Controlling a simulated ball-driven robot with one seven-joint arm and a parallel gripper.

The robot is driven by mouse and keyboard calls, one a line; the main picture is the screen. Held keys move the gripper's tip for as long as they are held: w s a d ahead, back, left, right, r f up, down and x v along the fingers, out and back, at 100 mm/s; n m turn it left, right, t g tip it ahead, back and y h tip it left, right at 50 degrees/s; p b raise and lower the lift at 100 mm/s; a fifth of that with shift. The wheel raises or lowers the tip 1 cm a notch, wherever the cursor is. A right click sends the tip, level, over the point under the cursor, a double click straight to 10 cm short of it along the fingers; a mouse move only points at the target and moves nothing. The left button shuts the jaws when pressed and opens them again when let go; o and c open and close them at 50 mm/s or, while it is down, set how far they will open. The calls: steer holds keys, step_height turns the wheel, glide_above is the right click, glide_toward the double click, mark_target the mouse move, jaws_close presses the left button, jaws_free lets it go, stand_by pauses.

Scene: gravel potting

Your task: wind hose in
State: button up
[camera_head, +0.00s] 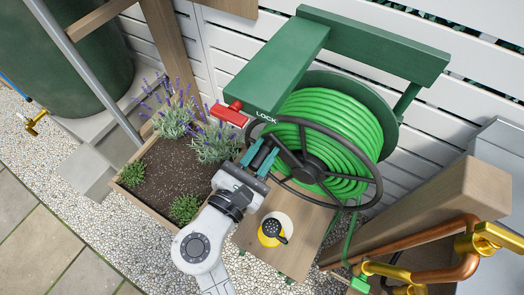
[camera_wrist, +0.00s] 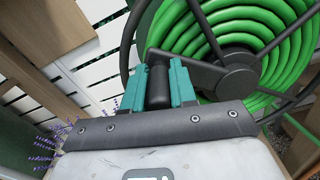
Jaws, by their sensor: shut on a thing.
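The hose reel stands at centre right in the head view, with green hose (camera_head: 330,115) wound in many turns on its drum; the coils also fill the upper right of the wrist view (camera_wrist: 228,30). A black handwheel (camera_head: 312,168) is on the reel's near face. My gripper (camera_head: 263,157) is at the wheel's left side, its teal fingers shut on the dark crank handle (camera_wrist: 159,86), which sits between them in the wrist view. A red lever (camera_head: 230,114) sits beside the word LOCK on the green housing (camera_head: 275,65). A hose length (camera_head: 351,238) hangs down from the drum.
A wooden planter (camera_head: 150,205) with lavender is left of my arm. A yellow-and-white round item with a black top (camera_head: 272,231) sits on the wooden stand below the wheel. Copper pipes and brass taps (camera_head: 488,238) are at lower right, a green tank (camera_head: 75,55) upper left.

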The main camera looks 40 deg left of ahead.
mark_target(293, 186)
jaws_close()
step_height(293, 186, down, 14)
steer(key=n+p, duration=0.9)
steer(key=n, duration=0.7)
steer(key=shift+d, duration=0.1)
steer(key=n, duration=0.1)
steer(key=d+f+n+p, duration=0.1)
steer(key=d+f+n, duration=0.1)
steer(key=shift+w+d+n, duration=0.25)
steer(key=shift+w+n, duration=0.05)
steer(key=shift+w+d+f+n+p, duration=0.15)
steer(key=shift+d+f+n+p, duration=0.25)
steer(key=shift+d+n, duration=0.3)
steer(key=shift+w+d+f+n+p, duration=0.15)
steer(key=shift+d+f+n+p, duration=0.1)
steer(key=shift+d+n+p, duration=0.45)
steer(key=shift+w+d+f+n+p, duration=0.25)
steer(key=shift+d+n, duration=0.3)
steer(key=shift+n, duration=0.35)
steer(key=shift+s, duration=0.1)
